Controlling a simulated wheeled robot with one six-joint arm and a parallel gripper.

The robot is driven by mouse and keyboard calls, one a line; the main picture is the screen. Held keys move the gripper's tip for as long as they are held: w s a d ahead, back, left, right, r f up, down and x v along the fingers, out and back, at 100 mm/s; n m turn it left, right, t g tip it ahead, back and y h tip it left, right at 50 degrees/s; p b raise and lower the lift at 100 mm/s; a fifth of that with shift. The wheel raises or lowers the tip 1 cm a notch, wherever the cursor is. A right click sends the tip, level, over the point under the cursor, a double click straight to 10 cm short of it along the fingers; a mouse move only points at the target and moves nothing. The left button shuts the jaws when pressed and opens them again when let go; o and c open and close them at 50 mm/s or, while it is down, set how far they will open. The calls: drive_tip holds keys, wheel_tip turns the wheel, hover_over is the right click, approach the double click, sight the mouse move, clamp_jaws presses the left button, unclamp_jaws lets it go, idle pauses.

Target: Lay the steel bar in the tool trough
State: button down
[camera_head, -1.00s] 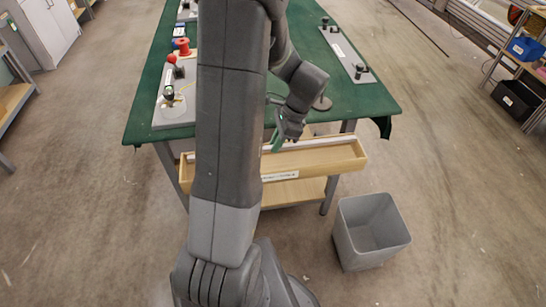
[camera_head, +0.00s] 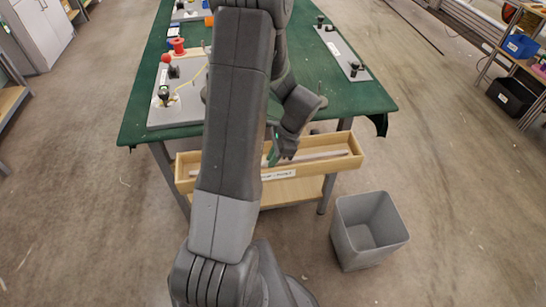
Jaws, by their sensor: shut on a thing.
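The tool trough (camera_head: 330,167) is a long, shallow wooden box along the near edge of the green table, with a label on its front. The steel bar (camera_head: 322,156) is a thin, pale rod lengthwise within the trough's outline, low between its walls. Whether it touches the floor cannot be told. My gripper (camera_head: 271,155), with green fingers, points down over the trough's middle. It is shut on the bar; the fingertips are partly hard to see. My arm hides the bar's left part and some of the trough.
An empty grey bin (camera_head: 370,232) stands on the floor at right.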

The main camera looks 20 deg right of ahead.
drive_tip(key=c, duration=1.4)
unclamp_jaws()
drive_tip(key=shift+c, duration=0.2)
drive_tip(key=p+v, duration=0.1)
drive_tip(key=v, duration=1.1)
drive_tip(key=shift+d, duration=0.1)
